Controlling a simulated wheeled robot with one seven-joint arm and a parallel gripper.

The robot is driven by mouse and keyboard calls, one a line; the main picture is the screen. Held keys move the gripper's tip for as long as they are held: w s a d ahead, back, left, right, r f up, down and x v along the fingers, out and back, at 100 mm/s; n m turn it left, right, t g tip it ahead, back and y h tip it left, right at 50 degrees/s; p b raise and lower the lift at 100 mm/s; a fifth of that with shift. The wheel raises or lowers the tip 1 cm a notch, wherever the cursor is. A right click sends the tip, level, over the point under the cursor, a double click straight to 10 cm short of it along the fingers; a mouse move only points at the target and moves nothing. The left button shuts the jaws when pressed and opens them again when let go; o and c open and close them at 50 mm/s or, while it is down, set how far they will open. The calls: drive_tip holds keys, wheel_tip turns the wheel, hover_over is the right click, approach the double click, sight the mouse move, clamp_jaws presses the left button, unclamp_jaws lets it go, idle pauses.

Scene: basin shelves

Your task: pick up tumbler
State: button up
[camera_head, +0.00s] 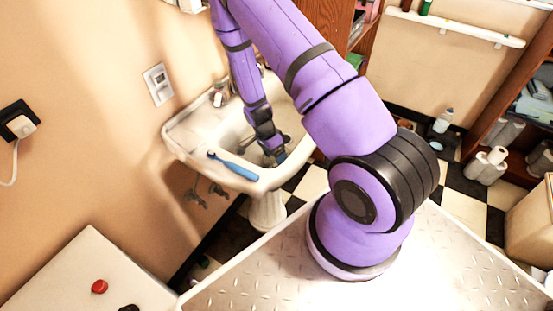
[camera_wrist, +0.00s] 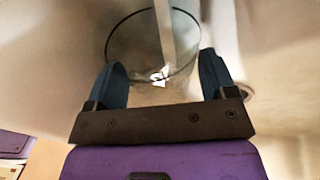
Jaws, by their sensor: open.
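The tumbler (camera_wrist: 135,45) looks like a clear glass with a thin dark rim. In the wrist view it sits at the top middle, just ahead of and between the two dark fingers. I cannot tell if the fingers touch it. My gripper (camera_wrist: 163,68) is open, with nothing clamped in it. In the head view my gripper (camera_head: 277,154) is low over the front right of the white basin (camera_head: 180,135), and I cannot make out the tumbler clearly there.
A blue toothbrush (camera_head: 232,166) lies on the basin's front rim, left of my gripper. A small bottle (camera_head: 218,97) stands at the basin's back left. A wooden cabinet (camera_head: 325,22) rises behind. A white surface with a red round thing (camera_head: 99,286) is at lower left.

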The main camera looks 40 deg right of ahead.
drive_tip(key=shift+f, duration=0.25)
idle(0.4)
drive_tip(key=c, duration=0.6)
